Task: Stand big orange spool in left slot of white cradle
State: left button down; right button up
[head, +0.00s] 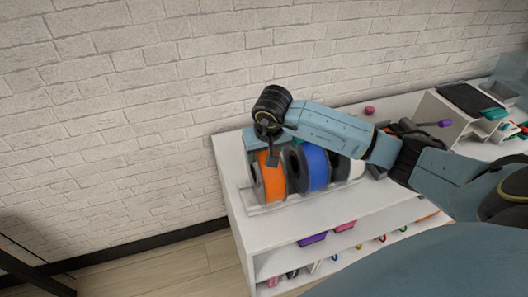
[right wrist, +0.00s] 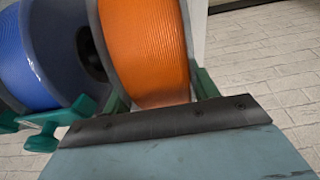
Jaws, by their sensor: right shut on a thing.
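The big orange spool (head: 272,182) stands upright at the left end of the white cradle (head: 264,208), low at the cradle's base. My right gripper (head: 271,157) reaches over it from above and is shut on it. In the right wrist view the orange spool (right wrist: 145,45) fills the space just ahead of my gripper. Whether the spool's bottom rests fully in the left slot is hard to tell. My left gripper is in neither view.
A blue spool (head: 315,167) stands close to the right of the orange one, with a white spool (head: 345,168) beyond it. The white shelf top (head: 232,165) has little room at the left edge. A brick wall (head: 130,100) rises behind. A grey box (head: 445,118) stands farther right.

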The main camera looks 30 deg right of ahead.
jog(key=o, duration=1.1)
jog(key=shift+r, duration=0.15)
jog(key=shift+o, duration=0.6)
jog(key=shift+s+f, duration=0.1)
jog(key=shift+f, duration=0.15)
jog(key=d+v, duration=0.1)
jog(key=v, duration=1.2)
jog(key=shift+a+r, duration=0.35)
jog(key=shift+a, duration=0.1)
